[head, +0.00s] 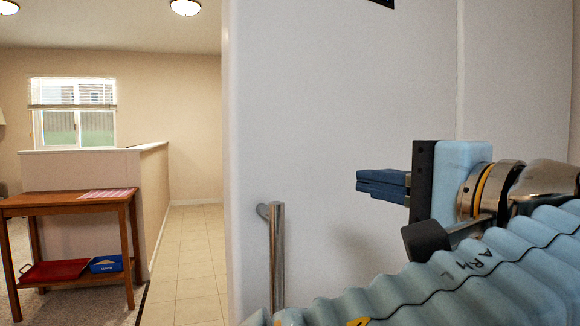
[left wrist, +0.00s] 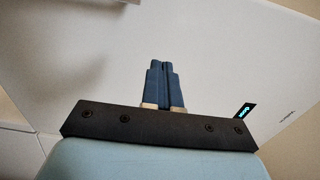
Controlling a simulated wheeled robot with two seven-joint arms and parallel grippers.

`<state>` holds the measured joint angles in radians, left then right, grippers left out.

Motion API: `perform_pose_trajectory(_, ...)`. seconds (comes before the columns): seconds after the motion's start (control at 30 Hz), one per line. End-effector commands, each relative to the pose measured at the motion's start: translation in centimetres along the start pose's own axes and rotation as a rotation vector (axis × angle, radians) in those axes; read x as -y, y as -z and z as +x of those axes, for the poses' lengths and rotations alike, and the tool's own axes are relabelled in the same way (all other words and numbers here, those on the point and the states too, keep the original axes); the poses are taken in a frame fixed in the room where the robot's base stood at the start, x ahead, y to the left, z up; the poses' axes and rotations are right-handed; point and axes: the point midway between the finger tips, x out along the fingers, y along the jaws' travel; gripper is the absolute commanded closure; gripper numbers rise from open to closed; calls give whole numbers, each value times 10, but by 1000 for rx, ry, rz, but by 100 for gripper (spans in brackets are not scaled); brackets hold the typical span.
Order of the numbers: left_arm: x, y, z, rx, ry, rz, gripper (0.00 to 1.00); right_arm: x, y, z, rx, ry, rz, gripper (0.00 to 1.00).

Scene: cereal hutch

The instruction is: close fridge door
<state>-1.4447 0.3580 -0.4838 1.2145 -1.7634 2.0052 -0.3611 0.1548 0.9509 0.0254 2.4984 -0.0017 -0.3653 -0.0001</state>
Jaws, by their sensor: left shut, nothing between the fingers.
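The fridge door (head: 340,90) is a large pale panel filling the middle of the head view. Its upright metal handle (head: 277,255) is at the lower left of the panel. My left gripper (head: 360,183) comes in from the right, in front of the panel, with its blue fingers together and empty, pointing left. In the left wrist view the shut fingers (left wrist: 163,65) show against a pale surface (left wrist: 80,70), with a small lit display (left wrist: 243,110) on the right. I cannot tell whether the fingers touch the panel or how far the door stands open. My right gripper is not in view.
The tiled floor (head: 188,250) left of the panel is clear.

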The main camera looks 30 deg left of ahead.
Motion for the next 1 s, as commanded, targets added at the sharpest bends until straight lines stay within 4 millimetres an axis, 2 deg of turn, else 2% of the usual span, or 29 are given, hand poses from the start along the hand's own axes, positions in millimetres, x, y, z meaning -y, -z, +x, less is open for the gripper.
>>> perform_pose_trajectory(0.17, 1, 1, 7, 1, -2, 3, 100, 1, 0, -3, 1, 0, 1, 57)
perform_pose_trajectory(0.3, 3, -1, 30, 3, -3, 2, 100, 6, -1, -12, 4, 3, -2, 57)
perform_pose_trajectory(0.7, 1, -1, 110, 1, -1, 0, 100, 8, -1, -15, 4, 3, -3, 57)
perform_pose_trajectory(0.9, 0, 0, 133, 1, 0, 0, 100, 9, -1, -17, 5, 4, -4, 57)
perform_pose_trajectory(1.0, 0, 0, 138, -1, 0, 0, 100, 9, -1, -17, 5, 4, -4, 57)
